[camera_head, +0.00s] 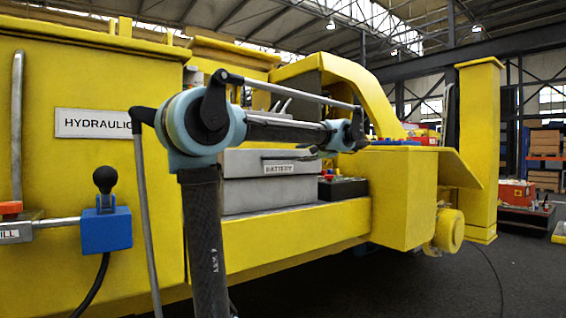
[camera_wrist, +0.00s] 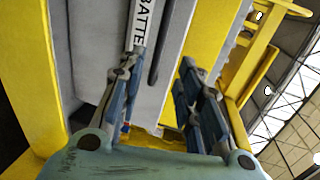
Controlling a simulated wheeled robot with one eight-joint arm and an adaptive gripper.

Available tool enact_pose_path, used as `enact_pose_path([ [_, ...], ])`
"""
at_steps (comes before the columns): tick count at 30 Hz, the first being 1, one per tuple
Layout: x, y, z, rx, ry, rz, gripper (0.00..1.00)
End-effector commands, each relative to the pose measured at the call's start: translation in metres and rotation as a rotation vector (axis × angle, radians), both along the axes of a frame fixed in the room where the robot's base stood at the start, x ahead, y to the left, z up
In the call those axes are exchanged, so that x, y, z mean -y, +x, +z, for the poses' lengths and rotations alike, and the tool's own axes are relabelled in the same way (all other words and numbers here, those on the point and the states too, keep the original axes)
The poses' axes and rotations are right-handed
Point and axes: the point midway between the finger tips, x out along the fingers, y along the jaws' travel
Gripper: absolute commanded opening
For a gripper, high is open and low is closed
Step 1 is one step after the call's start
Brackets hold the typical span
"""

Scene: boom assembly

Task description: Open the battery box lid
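The grey battery box (camera_head: 265,196) sits on a yellow ledge of the machine, and its lid (camera_head: 240,166) looks closed. A white BATTERY label (camera_head: 281,168) is on its front, with a thin dark handle (camera_head: 288,157) just above. In the wrist view, the label (camera_wrist: 144,22) and the dark handle (camera_wrist: 163,45) run steeply up the picture. My gripper (camera_head: 338,140) is at the box's right front in the head view. In the wrist view, my gripper (camera_wrist: 160,68) has its fingers apart, with the handle showing between them. Whether they touch it, I cannot tell.
A dark battery (camera_head: 343,188) with a red cap stands right of the box. A yellow arch and block (camera_head: 405,200) rise further right. A blue unit with a black-knobbed lever (camera_head: 104,215) is at left, near the HYDRAULIC panel (camera_head: 90,122). Open floor lies at right.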

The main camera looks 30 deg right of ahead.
Motion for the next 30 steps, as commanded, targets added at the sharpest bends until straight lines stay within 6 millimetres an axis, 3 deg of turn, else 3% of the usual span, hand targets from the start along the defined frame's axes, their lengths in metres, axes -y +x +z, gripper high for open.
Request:
enact_pose_path([
  [18,-0.009,0.099,-0.021,0.0,0.001,0.003,0.32],
  [24,-0.011,0.122,-0.026,0.0,0.0,0.002,0.32],
  [30,-0.011,0.132,-0.028,0.0,-0.001,0.001,0.32],
])
